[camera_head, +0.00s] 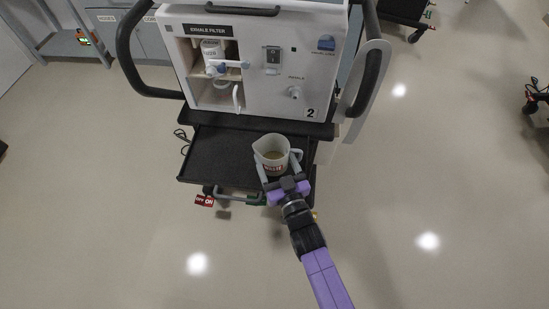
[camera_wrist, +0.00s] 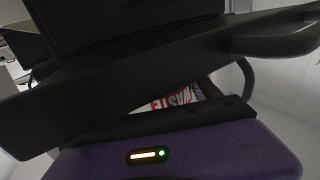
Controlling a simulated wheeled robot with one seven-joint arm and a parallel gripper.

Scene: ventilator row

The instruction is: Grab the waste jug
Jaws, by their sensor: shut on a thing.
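The waste jug (camera_head: 271,151) is a white, open-topped jug with a handle at its right and a red label low on its front. Some yellowish liquid shows inside it. It is upright at the front of the black shelf (camera_head: 218,153) under the ventilator. My gripper (camera_head: 281,176) is at the jug's near side, with its fingers shut on it. In the wrist view the jug's red-and-white label (camera_wrist: 180,97) shows between dark parts, and most of the jug is hidden. I cannot tell whether the jug touches the shelf.
The ventilator (camera_head: 262,62), marked 2, stands on the cart just behind the jug, with black side handles (camera_head: 130,50). A red OFF/ON tag (camera_head: 204,201) hangs at the cart's front. Cables hang at its left. The floor in front and to the right is clear.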

